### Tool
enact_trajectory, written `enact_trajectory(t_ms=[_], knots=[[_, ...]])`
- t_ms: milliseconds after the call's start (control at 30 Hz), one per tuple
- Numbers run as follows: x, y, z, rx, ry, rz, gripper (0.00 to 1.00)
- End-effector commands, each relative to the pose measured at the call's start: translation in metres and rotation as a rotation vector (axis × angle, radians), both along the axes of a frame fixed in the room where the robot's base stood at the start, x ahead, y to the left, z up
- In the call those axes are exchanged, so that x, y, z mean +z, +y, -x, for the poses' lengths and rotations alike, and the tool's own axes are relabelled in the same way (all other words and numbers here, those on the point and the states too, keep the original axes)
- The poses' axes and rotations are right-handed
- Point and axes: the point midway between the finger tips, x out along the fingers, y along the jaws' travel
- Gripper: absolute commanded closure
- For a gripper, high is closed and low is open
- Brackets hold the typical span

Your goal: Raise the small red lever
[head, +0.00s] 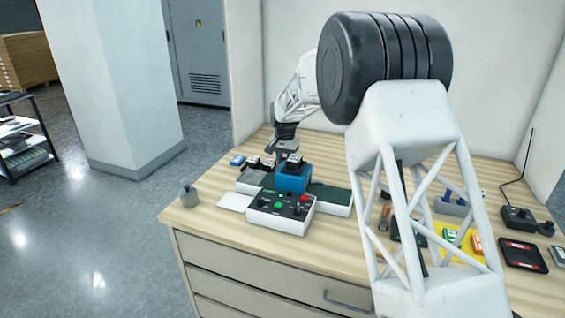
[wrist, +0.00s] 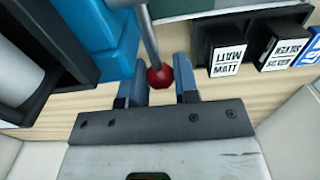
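The small red lever shows in the wrist view as a round red knob (wrist: 160,77) on a grey rod (wrist: 148,35) beside the blue part of the machine. My gripper (wrist: 160,64) is open, with one finger on each side of the knob. Narrow gaps seem to show between knob and fingers; contact is hard to judge. In the head view my gripper (head: 284,143) is behind the blue machine block (head: 293,180), and the lever is hidden there.
A control box (head: 280,208) with green and red buttons stands in front of the machine.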

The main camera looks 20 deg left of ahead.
Motion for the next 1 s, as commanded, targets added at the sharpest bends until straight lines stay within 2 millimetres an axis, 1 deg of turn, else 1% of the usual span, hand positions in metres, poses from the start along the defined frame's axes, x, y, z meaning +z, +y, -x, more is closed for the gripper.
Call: enact_trajectory(t_ms=[33, 67, 367, 1000], knots=[[0.000, 0.000, 0.000, 0.000, 0.000, 0.000, 0.79], [0.000, 0.000, 0.000, 0.000, 0.000, 0.000, 0.83], [0.001, 0.000, 0.000, 0.000, 0.000, 0.000, 0.83], [0.019, -0.001, 0.000, -0.001, -0.001, 0.000, 0.83]])
